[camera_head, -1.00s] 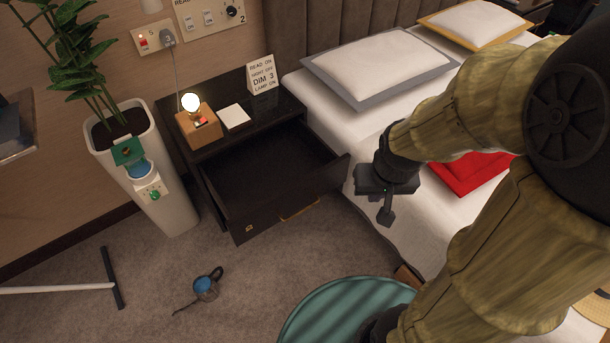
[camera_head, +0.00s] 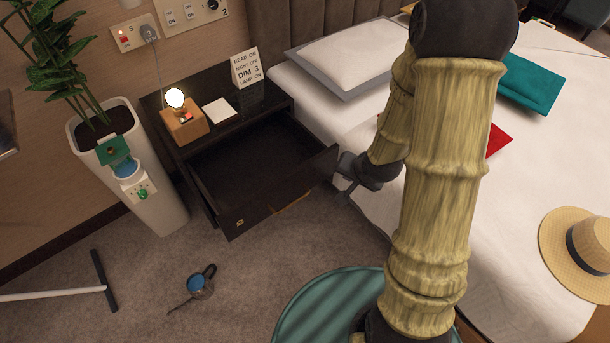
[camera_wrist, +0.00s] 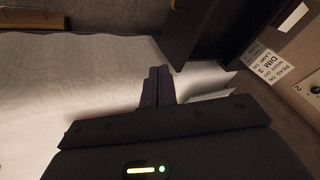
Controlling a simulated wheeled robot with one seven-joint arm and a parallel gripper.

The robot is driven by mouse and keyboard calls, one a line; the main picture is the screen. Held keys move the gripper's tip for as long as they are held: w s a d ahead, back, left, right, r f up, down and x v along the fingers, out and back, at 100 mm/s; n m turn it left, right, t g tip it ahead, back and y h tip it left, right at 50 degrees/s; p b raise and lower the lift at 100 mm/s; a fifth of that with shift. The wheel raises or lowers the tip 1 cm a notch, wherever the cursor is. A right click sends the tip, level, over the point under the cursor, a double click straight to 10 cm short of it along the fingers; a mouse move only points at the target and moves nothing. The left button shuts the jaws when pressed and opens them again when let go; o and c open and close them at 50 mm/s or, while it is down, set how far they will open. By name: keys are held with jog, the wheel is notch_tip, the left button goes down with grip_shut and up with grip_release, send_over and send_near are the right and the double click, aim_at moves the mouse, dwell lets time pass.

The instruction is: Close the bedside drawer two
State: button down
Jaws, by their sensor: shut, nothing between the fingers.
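The bedside drawer (camera_head: 285,205) is dark and pulled out of the black nightstand (camera_head: 262,100), with its inside showing and no contents visible. A small gold mark sits on its front panel. My gripper (camera_head: 348,180) is beside the right end of the drawer front, above the bed's edge, with the arm hiding part of the bed. In the wrist view my gripper (camera_wrist: 158,84) has its fingers shut and empty. The dark drawer (camera_wrist: 215,35) is just beyond and to the right of the fingertips there. I cannot tell whether they touch.
The white bed (camera_head: 500,190) lies to the right, with a straw hat (camera_head: 577,245) on it. A lamp (camera_head: 183,118) and a sign (camera_head: 246,68) stand on the nightstand. A potted plant (camera_head: 135,165) is at left. A small watering can (camera_head: 200,283) sits on the carpet.

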jog(key=w+a+f+m+t+y, duration=0.1)
jog(key=a+f+m+t+y, duration=0.1)
jog(key=f, duration=0.5)
jog(key=a+m+y, duration=0.1)
jog(key=a+m, duration=0.1)
jog(key=m, duration=0.1)
jog(key=shift+w+a+f+y, duration=0.15)
jog(key=shift+w+a+y, duration=0.1)
jog(key=shift+w+y, duration=0.15)
jog(key=b, duration=0.3)
send_near(300, 173)
jog(key=x, duration=0.5)
jog(key=shift+s+a+f, duration=0.1)
jog(key=shift+a+f, duration=0.05)
jog(key=shift+f, duration=0.25)
jog(key=shift+w+a, duration=0.15)
jog(key=shift+w, duration=0.1)
